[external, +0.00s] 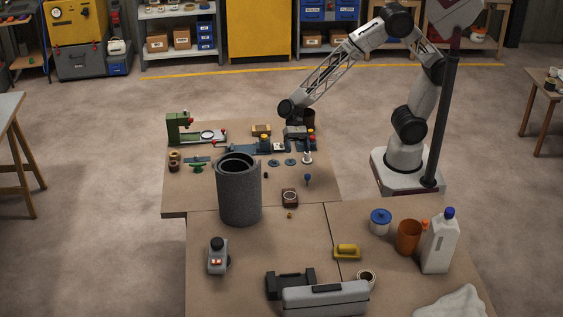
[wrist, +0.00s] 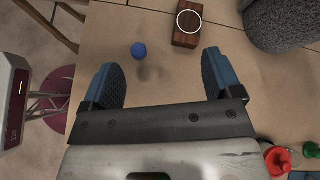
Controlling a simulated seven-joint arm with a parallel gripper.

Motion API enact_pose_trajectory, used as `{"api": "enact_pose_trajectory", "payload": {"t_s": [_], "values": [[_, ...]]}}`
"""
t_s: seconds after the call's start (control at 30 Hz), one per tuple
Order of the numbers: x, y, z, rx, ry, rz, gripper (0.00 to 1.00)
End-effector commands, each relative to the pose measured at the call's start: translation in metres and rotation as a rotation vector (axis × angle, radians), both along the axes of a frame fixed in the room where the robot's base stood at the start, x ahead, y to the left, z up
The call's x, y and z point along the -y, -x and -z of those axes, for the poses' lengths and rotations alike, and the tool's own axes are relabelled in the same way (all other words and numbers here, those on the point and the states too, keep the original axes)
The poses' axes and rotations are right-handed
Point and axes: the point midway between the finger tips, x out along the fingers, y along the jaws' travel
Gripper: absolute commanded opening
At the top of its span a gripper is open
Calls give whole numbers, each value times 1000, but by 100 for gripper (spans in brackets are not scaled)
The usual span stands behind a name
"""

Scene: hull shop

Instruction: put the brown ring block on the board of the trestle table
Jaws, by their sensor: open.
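The brown ring block (external: 290,198) is a small dark-brown block with a pale ring on its top. It lies on the central workbench, right of a tall grey speckled cylinder. In the wrist view the block (wrist: 186,38) is at the top, beyond the fingertips and apart from them. My gripper (wrist: 160,80) is open and empty above the bench, with blue fingers spread. In the external view its fingertips are hard to make out. A table with a grey board (external: 8,104) on splayed wooden trestle legs stands at the left edge, only partly in view.
The tall cylinder (external: 239,190) stands close to the block. Tools and a green machine (external: 180,128) crowd the bench's far side. A bottle (external: 440,242) and orange cup (external: 408,237) stand front right.

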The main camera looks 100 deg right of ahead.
Motion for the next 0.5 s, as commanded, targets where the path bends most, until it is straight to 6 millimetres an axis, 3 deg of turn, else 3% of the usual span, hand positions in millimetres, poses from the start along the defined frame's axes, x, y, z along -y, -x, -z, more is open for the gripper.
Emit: {"api": "enact_pose_trajectory", "payload": {"t_s": [0.03, 0.2, 0.5], "values": [[8, 14, -23, 59, 44, -47, 85], [39, 67, -78, 251, 212, -231, 85], [102, 170, -147, 561, 526, -570, 85]]}}
